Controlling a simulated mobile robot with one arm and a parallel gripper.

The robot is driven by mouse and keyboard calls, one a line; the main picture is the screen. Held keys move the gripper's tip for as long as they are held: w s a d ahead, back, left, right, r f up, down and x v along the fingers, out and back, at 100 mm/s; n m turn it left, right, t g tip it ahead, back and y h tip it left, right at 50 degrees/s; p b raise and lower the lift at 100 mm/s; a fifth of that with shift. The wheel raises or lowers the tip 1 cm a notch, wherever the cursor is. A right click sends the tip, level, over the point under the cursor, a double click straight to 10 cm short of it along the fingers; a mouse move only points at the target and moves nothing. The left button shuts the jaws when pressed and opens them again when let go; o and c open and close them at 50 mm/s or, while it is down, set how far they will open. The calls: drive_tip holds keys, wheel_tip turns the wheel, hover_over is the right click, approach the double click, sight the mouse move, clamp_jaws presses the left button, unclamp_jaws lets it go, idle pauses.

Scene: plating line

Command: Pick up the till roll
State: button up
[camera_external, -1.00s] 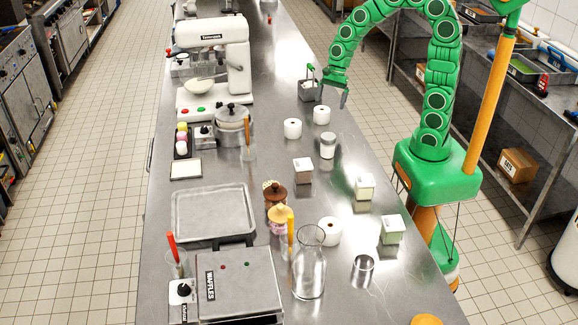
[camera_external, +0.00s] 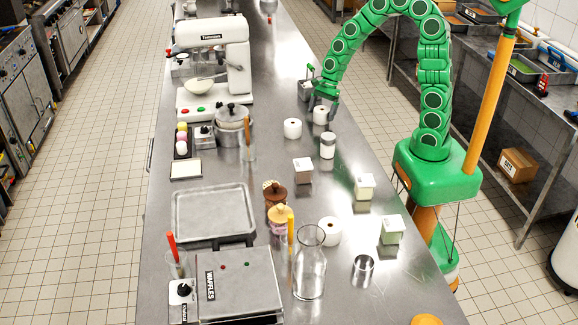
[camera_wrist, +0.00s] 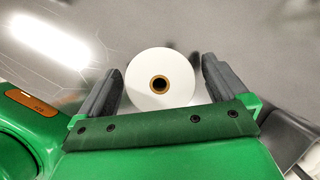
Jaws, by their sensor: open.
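A white till roll (camera_external: 320,116) stands on the steel counter, with its brown-rimmed core facing up in the wrist view (camera_wrist: 160,62). My gripper (camera_external: 322,104) is low over this roll. In the wrist view my gripper (camera_wrist: 160,68) is open, with one dark finger on each side of the roll and a gap visible at both sides. The near edge of the roll lies close to the green palm. A similar white roll (camera_external: 292,128) stands just to the left, and a larger roll (camera_external: 329,232) stands farther forward.
A white-lidded jar (camera_external: 327,146) is close in front. Small lidded boxes (camera_external: 303,170), a glass carafe (camera_external: 309,268) and a mixer (camera_external: 214,70) stand farther off.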

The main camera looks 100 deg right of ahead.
drive_tip(key=shift+x, duration=0.9)
drive_tip(key=shift+c, duration=0.3)
drive_tip(key=c, duration=1)
drive_tip(key=shift+r, duration=0.5)
wheel_tip(320, 180, up, 2)
drive_tip(key=shift+r, duration=0.2)
drive_tip(key=s+a+r, duration=0.2)
drive_tip(key=s+r, duration=0.1)
drive_tip(key=s, duration=0.1)
drive_tip(key=s+a+r, duration=0.2)
drive_tip(key=s+r, duration=0.1)
drive_tip(key=s, duration=0.1)
drive_tip(key=s+a+r, duration=0.2)
drive_tip(key=s+r, duration=0.1)
drive_tip(key=s, duration=0.1)
drive_tip(key=shift+s+a+r, duration=0.15)
drive_tip(key=shift+a+r, duration=0.15)
drive_tip(key=shift+r, duration=0.05)
